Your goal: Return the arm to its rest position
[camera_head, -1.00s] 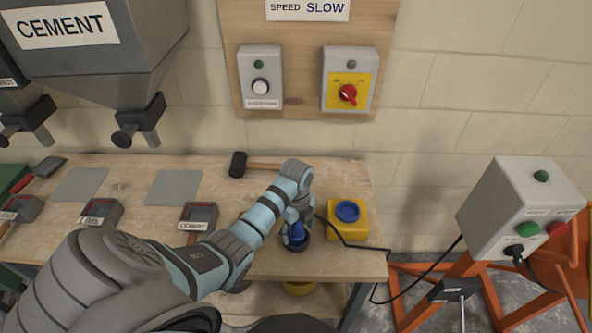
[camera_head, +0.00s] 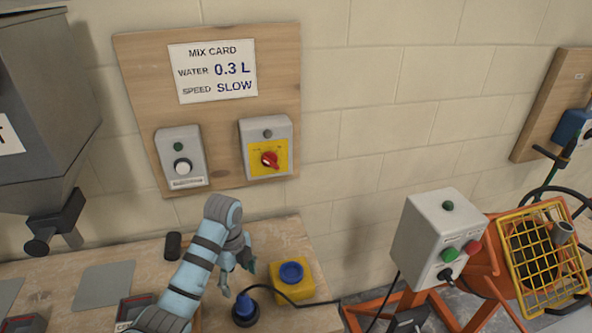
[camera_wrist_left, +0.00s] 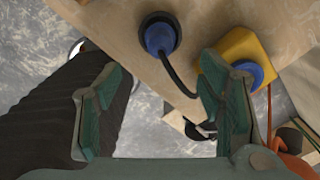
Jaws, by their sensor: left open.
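My left arm (camera_head: 196,262) reaches over the workbench from below. Its gripper (camera_head: 238,276) is open and empty, above the bench. In the left wrist view the two green fingers stand wide apart with nothing between the tips (camera_wrist_left: 163,72). The blue plug (camera_head: 243,306) sits upright in a dark round socket on the bench, apart from the fingers. It also shows in the left wrist view (camera_wrist_left: 158,37), with a black cable running from it. My right gripper is not in view.
A yellow box (camera_head: 291,287) with a blue round top stands right of the plug. A black hammer head (camera_head: 173,245) lies behind the arm. A wall board (camera_head: 137,75) carries a mix card and switch boxes. A control box (camera_head: 432,238) and orange mixer (camera_head: 487,262) stand right.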

